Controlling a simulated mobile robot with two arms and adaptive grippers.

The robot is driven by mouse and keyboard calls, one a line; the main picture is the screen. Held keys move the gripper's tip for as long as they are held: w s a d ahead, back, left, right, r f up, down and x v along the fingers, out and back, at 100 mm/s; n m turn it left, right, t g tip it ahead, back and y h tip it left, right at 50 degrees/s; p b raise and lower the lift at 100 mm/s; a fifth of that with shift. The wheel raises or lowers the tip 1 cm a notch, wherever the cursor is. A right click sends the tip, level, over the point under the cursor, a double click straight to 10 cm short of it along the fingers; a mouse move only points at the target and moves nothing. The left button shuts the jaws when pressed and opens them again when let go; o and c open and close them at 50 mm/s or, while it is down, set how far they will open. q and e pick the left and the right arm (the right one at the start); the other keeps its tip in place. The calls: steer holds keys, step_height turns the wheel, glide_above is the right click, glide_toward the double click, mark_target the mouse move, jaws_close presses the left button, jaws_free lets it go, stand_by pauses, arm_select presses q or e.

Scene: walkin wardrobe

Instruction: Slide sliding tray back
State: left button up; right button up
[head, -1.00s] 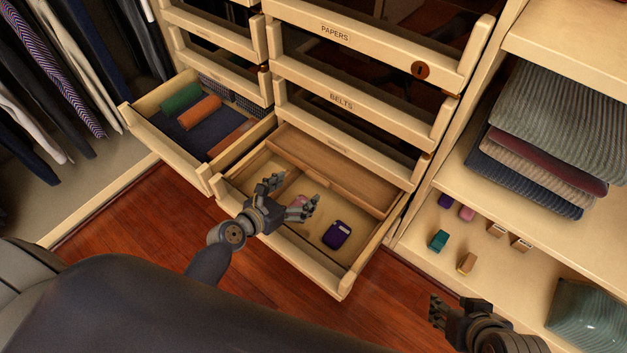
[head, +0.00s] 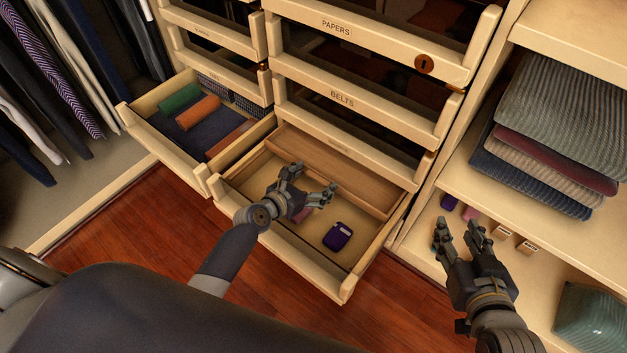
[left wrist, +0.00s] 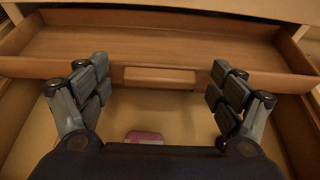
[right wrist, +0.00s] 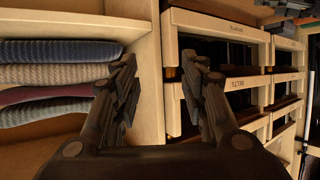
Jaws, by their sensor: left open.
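The sliding tray (head: 340,170) is a brown wooden insert lying across the back of the open lower drawer (head: 290,254). In the left wrist view the tray (left wrist: 160,45) spans the picture, with a small wooden block handle (left wrist: 160,77) at the middle of its near wall. My left gripper (head: 312,180) is open over the drawer; in its wrist view its fingers stand to either side of the handle, apart from it. Whether they are level with the handle is unclear. My right gripper (head: 463,228) is open and empty in front of the right-hand shelves.
A purple case (head: 338,236) and a partly hidden pink item (left wrist: 145,137) lie on the drawer floor in front of the tray. Another open drawer (head: 160,140) with rolled cloths is at left. Closed drawers (head: 345,100) rise above; folded knitwear (head: 545,140) sits on the right shelf.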

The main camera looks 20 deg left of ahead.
mark_target(328, 173)
arm_select(q)
steer(key=c, duration=1.5)
steer(key=shift+w+d+r, duration=0.1)
steer(key=shift+w, duration=0.3)
steer(key=w, duration=0.1)
steer(key=w+d, duration=0.1)
steer(key=w, duration=0.3)
steer(key=shift+d, duration=0.35)
steer(key=shift+w+d, duration=0.2)
steer(key=shift+w, duration=0.1)
arm_select(e)
steer(key=shift+s+d+f+g+h, duration=0.15)
steer(key=shift+s+d+f+g, duration=0.05)
steer(key=shift+s+f+g, duration=0.3)
steer(key=shift+s+d+f+g+h, duration=0.2)
steer(key=shift+s+f+g, duration=0.15)
steer(key=shift+f, duration=0.25)
arm_select(q)
steer(key=o, duration=1.5)
